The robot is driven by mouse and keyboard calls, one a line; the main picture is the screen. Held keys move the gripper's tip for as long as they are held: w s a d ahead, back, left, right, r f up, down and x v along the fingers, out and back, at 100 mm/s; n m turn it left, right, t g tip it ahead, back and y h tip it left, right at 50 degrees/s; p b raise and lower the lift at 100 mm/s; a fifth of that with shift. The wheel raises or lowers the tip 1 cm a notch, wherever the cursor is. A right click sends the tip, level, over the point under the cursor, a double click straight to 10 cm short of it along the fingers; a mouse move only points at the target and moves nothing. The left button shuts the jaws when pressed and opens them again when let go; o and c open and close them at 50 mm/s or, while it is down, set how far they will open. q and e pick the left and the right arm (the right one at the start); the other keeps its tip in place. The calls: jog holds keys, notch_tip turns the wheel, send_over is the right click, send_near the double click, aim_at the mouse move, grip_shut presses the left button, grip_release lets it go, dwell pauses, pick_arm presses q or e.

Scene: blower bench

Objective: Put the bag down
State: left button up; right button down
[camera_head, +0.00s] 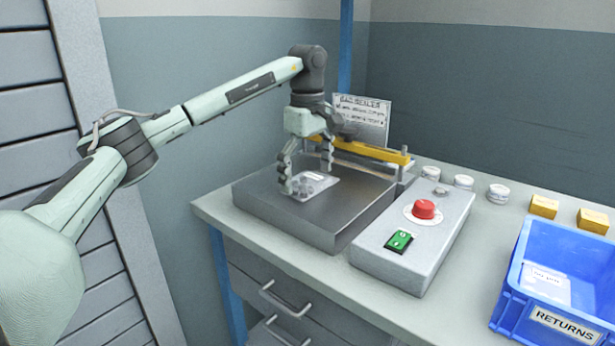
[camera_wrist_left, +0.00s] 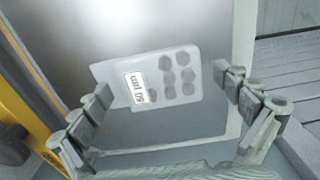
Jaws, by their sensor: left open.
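A clear bag (camera_head: 318,186) with a white label and several grey round pieces lies flat on the dark metal plate (camera_head: 264,207) of the bench machine. In the left wrist view the bag (camera_wrist_left: 174,78) shows its label, which seems to read "50 µm". My left gripper (camera_head: 306,180) is over the bag, pointing down. In the left wrist view its fingers (camera_wrist_left: 170,112) are spread wide on either side of the bag, with gaps between them and it. My right gripper is not in view.
A yellow bar (camera_head: 368,151) and a sign (camera_head: 362,118) stand behind the plate. A control box (camera_head: 424,258) with a red button and a green switch is at its right. A blue RETURNS bin (camera_head: 510,283) holds a labelled item. Several white jars and yellow blocks line the back.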

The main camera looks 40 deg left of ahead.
aim_at(308, 182)
pick_arm(q)
notch_tip(308, 182, up, 12)
jog(key=shift+r, duration=0.15)
dwell(0.4)
notch_tip(308, 182, down, 13)
jog(key=shift+r, duration=0.2)
notch_tip(308, 182, up, 3)
jog(key=shift+f, duration=0.1)
jog(key=shift+r, duration=0.6)
jog(key=shift+f, duration=0.1)
